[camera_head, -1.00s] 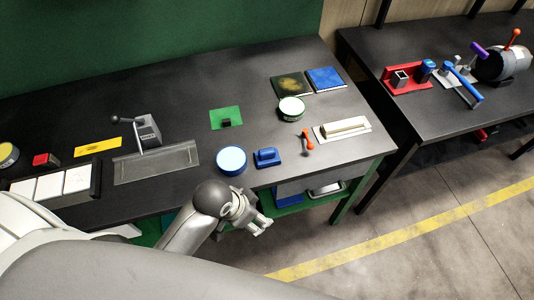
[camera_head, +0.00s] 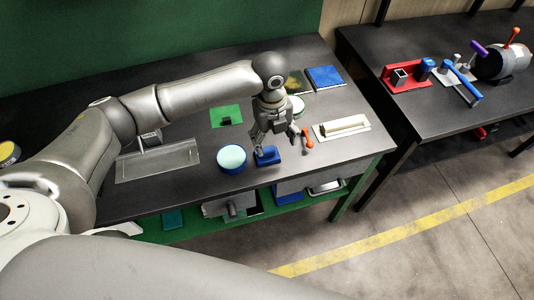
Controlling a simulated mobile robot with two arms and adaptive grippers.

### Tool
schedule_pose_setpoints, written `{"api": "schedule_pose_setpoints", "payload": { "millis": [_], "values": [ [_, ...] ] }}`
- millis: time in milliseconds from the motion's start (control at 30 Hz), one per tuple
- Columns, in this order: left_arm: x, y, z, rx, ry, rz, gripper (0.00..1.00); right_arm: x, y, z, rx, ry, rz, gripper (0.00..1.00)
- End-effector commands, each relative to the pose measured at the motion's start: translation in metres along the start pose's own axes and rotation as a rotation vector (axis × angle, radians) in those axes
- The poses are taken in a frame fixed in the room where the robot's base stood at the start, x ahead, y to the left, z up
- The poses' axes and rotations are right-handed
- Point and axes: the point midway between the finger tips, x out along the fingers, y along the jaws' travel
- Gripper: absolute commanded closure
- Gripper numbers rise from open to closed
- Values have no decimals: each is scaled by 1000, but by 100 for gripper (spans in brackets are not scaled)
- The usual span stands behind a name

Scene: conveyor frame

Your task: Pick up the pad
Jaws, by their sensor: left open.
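A small blue pad with a raised handle (camera_head: 267,159) lies on the dark workbench near its front edge. My left gripper (camera_head: 274,144) points down just above and behind it, with its fingers spread and nothing between them. One finger overlaps the pad's upper part in the picture; I cannot tell whether it touches. My right gripper is not in view.
A round blue tin (camera_head: 231,160) stands close left of the pad. An orange-handled tool (camera_head: 307,140) and a white block on a plate (camera_head: 341,127) lie to the right. The front bench edge is close.

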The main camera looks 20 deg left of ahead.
Motion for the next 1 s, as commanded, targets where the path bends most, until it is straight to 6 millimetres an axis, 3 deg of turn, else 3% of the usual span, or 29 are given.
{"api": "schedule_pose_setpoints", "payload": {
  "millis": [100,267,500,767,1000],
  "values": [
    [-15,6,24,54,-17,34,29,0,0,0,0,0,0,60],
    [-19,10,36,87,-19,54,29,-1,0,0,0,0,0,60],
    [16,12,37,90,-17,57,29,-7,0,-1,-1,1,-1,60],
    [38,12,36,91,-18,55,29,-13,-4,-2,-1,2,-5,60],
    [73,13,31,89,-18,55,29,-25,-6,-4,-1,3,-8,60]
  ]
}}
